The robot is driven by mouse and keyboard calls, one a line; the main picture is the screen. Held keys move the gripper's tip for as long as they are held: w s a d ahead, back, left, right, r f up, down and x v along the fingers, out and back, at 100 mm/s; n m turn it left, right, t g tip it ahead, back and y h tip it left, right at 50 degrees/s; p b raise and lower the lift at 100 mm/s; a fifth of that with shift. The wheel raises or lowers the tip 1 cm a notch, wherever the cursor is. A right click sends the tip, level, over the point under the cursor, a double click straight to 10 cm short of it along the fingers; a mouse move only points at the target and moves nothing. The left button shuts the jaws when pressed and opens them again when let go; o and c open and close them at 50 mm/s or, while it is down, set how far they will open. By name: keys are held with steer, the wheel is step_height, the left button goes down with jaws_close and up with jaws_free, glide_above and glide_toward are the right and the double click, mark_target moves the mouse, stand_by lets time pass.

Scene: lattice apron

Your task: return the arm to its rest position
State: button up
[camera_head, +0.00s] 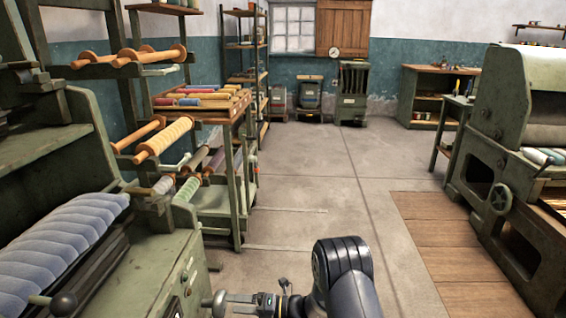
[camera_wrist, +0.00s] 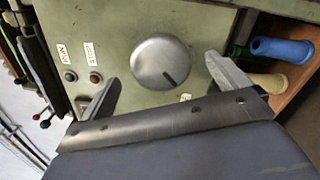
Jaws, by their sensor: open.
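My arm (camera_head: 342,270) reaches in at the bottom of the head view, bent, with the wrist pointing left. My gripper (camera_head: 236,302) is close to a round grey knob (camera_head: 218,304) on the front of the green machine at left. In the wrist view the fingers of my gripper (camera_wrist: 162,68) are spread apart with nothing held. The knob (camera_wrist: 166,61) shows between and beyond them, its dark pointer mark toward the lower right. The fingers look clear of the knob, but the exact gap cannot be told.
The green machine (camera_head: 150,272) with a quilted blue-grey roll stands close on the left. Its panel has two buttons (camera_wrist: 69,76). Spools, one blue (camera_wrist: 282,51), sit right in the wrist view. A spool rack (camera_head: 238,175) stands beyond. The central floor (camera_head: 320,185) is open; another machine (camera_head: 505,140) stands right.

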mark_target(225, 306)
steer(key=a, duration=0.3)
steer(key=a+b, duration=0.1)
steer(key=a, duration=0.3)
steer(key=shift+w+a+f, duration=0.1)
steer(key=shift+w, duration=0.1)
steer(key=shift+d+n+b, duration=0.3)
steer(key=shift+n+b, duration=0.3)
steer(key=shift+n, duration=0.2)
steer(key=n+b, duration=0.4)
steer(key=n, duration=0.2)
steer(key=shift+s, duration=0.1)
steer(key=n+b, duration=0.3)
steer(key=shift+n, duration=0.3)
steer(key=n+b, duration=0.3)
steer(key=b, duration=0.1)
steer(key=shift+s+n+b, duration=0.15)
steer(key=shift+n+b, duration=0.2)
steer(key=shift+n, duration=0.05)
steer(key=d, duration=0.1)
steer(key=d+p, duration=0.1)
steer(key=d, duration=0.1)
steer(key=d+p, duration=0.1)
steer(key=d, duration=0.1)
steer(key=shift+s+d+r, duration=0.15)
steer(key=shift+r, duration=0.15)
steer(key=shift+s+d, duration=0.1)
steer(key=shift+d, duration=0.65)
